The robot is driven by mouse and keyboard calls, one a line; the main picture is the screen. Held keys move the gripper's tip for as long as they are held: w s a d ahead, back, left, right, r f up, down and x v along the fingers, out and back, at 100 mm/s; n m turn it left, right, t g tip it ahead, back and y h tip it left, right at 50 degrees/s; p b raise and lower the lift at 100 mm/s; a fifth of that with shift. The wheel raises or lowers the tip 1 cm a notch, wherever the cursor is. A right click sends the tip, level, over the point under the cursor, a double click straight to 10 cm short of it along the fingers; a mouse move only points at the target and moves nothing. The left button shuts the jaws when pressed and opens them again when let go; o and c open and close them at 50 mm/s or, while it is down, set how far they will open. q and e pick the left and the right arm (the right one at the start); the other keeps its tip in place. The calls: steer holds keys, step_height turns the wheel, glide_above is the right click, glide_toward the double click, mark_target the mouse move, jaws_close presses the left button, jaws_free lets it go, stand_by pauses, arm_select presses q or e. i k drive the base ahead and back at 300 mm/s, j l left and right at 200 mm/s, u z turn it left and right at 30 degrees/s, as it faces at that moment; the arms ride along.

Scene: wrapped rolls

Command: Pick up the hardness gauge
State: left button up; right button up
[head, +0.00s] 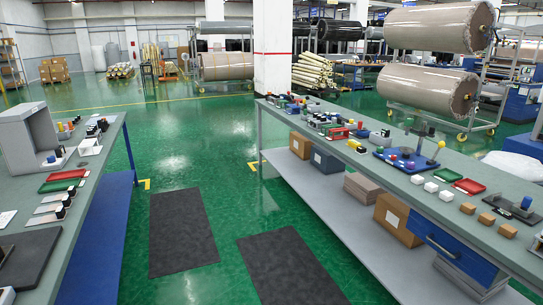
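I cannot tell for sure which item is the hardness gauge. A bench stand (408,160) with a blue base, a dark column and a yellow ball knob stands on the right-hand bench (470,222). A small dark device (518,208) with a blue part lies near that bench's front right end. Other small instruments are too small to identify. Neither of my grippers is in view.
A left bench (105,165) holds a grey box frame (28,135), red and green trays and small parts. Two dark mats (183,230) (290,268) lie on the green floor between the benches. The aisle is clear. Large wrapped rolls (428,90) hang on a rack behind.

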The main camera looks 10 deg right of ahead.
mark_target(408, 123)
steer(key=i+z, duration=0.1)
steer(key=i, duration=0.6)
steer(key=i+z, duration=0.15)
steer(key=i, duration=0.55)
steer(key=i+j+z, duration=0.1)
steer(key=i, duration=0.65)
